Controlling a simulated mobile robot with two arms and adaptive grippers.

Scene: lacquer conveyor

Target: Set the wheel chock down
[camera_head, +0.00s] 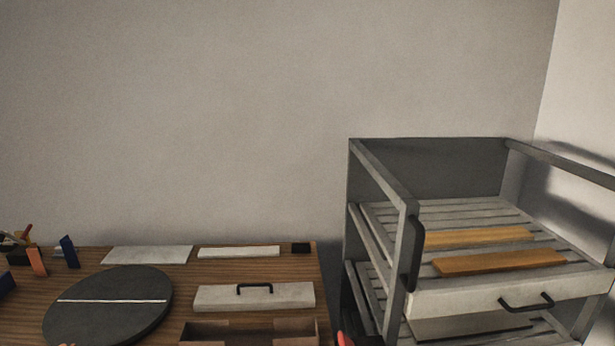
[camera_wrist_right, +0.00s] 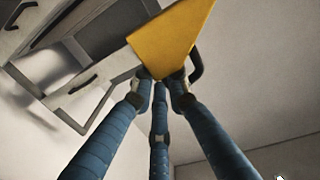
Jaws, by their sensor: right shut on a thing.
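The wheel chock (camera_wrist_right: 175,35) is a yellow wedge-like piece in the right wrist view. My right gripper (camera_wrist_right: 160,84) has blue fingers whose tips meet at the lower end of the chock, and it is shut on it. A dark curved piece (camera_wrist_right: 197,62) shows beside the chock; I cannot tell whether it belongs to it. Neither the held chock nor my right gripper can be made out in the head view. My left gripper is not in view.
A grey slatted rack (camera_head: 384,182) stands right of the wooden table (camera_head: 30,313). Two orange boards (camera_head: 500,262) lie on its upper shelf, behind a drawer front (camera_head: 470,295). The table carries a dark disc (camera_head: 110,320), a handled pale box (camera_head: 220,297) and flat pale panels (camera_head: 148,254).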

